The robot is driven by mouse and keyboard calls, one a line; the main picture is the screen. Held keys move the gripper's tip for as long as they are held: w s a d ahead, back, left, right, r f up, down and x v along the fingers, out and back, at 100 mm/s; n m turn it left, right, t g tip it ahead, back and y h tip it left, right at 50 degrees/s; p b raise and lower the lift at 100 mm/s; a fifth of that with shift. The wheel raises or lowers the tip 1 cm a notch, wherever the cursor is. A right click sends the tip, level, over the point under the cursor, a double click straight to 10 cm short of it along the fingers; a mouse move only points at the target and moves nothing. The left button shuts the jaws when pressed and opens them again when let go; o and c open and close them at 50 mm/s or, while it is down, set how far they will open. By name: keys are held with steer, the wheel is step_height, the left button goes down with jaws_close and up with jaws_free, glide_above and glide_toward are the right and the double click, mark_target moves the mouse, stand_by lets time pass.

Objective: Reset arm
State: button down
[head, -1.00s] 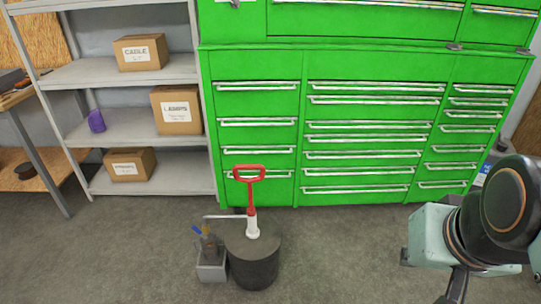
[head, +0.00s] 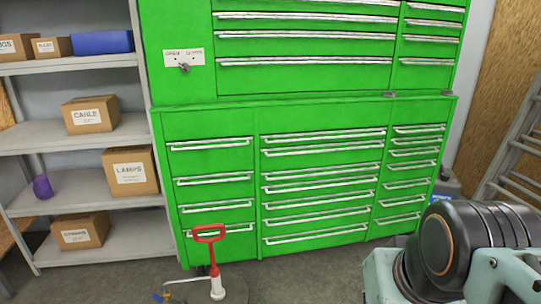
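My arm shows at the lower right of the head view, with a black joint and pale green links. My gripper is outside the picture, so its state is hidden. No task object is named. The arm's visible part is in front of the right side of the green tool cabinet (head: 215,155).
Grey shelves (head: 75,130) with labelled boxes, such as the lamps box (head: 131,171), stand at the left. A pump with a red handle (head: 209,234) stands on the floor in front of the cabinet. A ladder (head: 518,160) leans at the right.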

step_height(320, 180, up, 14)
steer(key=p, duration=1.2)
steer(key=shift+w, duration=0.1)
